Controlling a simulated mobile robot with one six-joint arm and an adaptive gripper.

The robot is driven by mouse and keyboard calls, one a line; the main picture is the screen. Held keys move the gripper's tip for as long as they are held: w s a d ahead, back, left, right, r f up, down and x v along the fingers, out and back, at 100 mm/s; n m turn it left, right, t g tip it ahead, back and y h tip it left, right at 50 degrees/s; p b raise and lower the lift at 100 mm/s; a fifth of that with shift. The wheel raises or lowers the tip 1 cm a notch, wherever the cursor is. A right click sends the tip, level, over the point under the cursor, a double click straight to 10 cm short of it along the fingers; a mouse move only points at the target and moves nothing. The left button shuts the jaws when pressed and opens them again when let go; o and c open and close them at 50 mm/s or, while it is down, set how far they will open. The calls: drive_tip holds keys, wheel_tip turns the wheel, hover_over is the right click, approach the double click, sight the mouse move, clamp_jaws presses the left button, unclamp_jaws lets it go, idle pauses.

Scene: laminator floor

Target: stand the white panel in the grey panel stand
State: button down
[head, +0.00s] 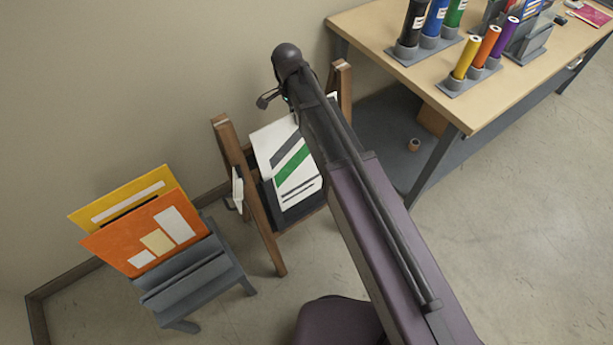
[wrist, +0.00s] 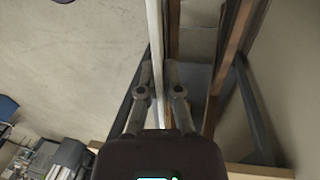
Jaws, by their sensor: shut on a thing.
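The white panel (head: 264,142), with a grey and a green stripe, leans in the wooden easel (head: 248,195). Its lower part is by a dark ledge on the easel. In the wrist view the white panel (wrist: 153,35) shows edge-on between the fingers of my gripper (wrist: 159,70), which is shut on it. My arm hides the gripper and the panel's right side in the head view. The grey panel stand (head: 205,282) is on the floor at lower left. A yellow panel (head: 88,212) and an orange panel (head: 112,246) stand towards its back; its front part shows empty.
The wall is close behind the easel and stand. A wooden workbench (head: 480,108) with coloured rolls in grey holders stands at upper right. The floor in front of the stand is clear.

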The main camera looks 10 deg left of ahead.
drive_tip(key=w+a+r+p, duration=0.1)
drive_tip(key=r+p, duration=1)
drive_tip(key=r, duration=0.1)
drive_tip(key=w+a+r+p, duration=0.1)
drive_tip(key=a+r+p, duration=0.1)
drive_tip(key=r+p, duration=1)
drive_tip(key=shift+w, duration=0.35)
idle(1.2)
drive_tip(key=shift+a+f, duration=0.1)
drive_tip(key=shift+p, duration=0.3)
